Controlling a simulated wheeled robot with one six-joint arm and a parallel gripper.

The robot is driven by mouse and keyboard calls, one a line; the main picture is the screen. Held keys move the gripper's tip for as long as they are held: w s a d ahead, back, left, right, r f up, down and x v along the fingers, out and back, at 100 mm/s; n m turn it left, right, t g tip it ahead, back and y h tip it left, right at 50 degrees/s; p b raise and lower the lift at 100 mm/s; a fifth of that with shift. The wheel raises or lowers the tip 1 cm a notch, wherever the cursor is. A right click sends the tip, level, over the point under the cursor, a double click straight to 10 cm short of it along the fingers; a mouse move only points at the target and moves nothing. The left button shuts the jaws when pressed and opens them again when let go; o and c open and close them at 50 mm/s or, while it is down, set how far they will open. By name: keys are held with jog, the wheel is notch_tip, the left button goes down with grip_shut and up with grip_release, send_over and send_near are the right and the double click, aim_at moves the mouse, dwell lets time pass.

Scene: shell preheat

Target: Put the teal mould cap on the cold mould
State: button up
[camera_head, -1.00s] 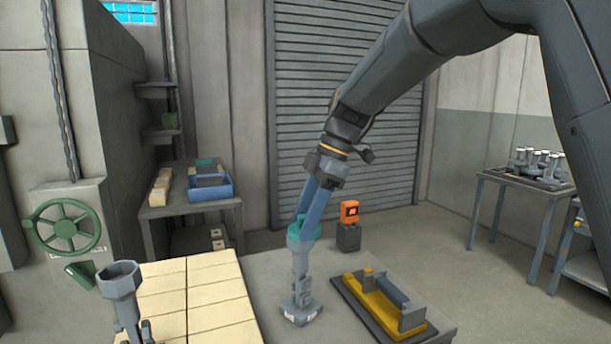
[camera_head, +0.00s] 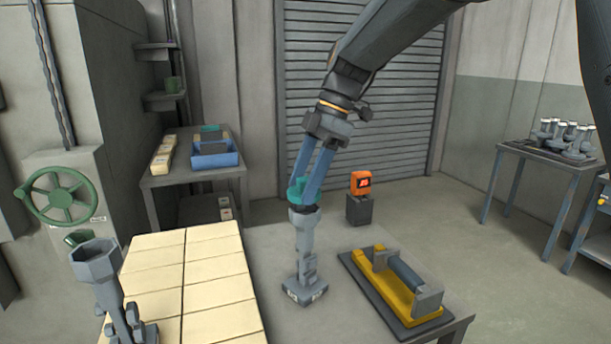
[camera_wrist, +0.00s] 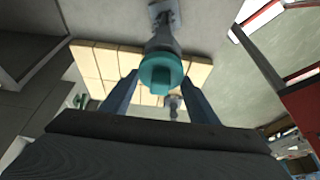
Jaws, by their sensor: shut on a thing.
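My gripper (camera_head: 302,188) is shut on the teal mould cap (camera_head: 299,192). The cap also shows between my fingers in the wrist view (camera_wrist: 160,73). A grey mould (camera_head: 304,250) stands upright on the grey table, directly under the cap. Its mouth is at the cap's underside, with a dark band between them; I cannot tell whether they touch. The mould's shaft and base also show beyond the cap in the wrist view (camera_wrist: 164,18). A second grey mould (camera_head: 97,265), with an open hexagonal cup, stands at the front left by the cream tiles. Nothing visible marks which mould is cold.
Cream tiles (camera_head: 215,275) cover the table's left part. A yellow fixture on a dark plate (camera_head: 400,285) lies to the right. An orange device (camera_head: 361,183) stands on a grey block behind. A blue tray (camera_head: 215,155) is on the back-left table. Bare table surrounds the mould.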

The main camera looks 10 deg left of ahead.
jog(key=shift+f, duration=0.75)
jog(key=shift+d+f+b, duration=0.1)
jog(key=shift+f+b, duration=0.4)
jog(key=shift+b, duration=0.15)
dwell(0.9)
jog(key=o, duration=0.8)
jog(key=shift+c, duration=0.2)
jog(key=p+v, duration=0.6)
jog(key=v, duration=0.5)
jog(key=shift+f, duration=0.15)
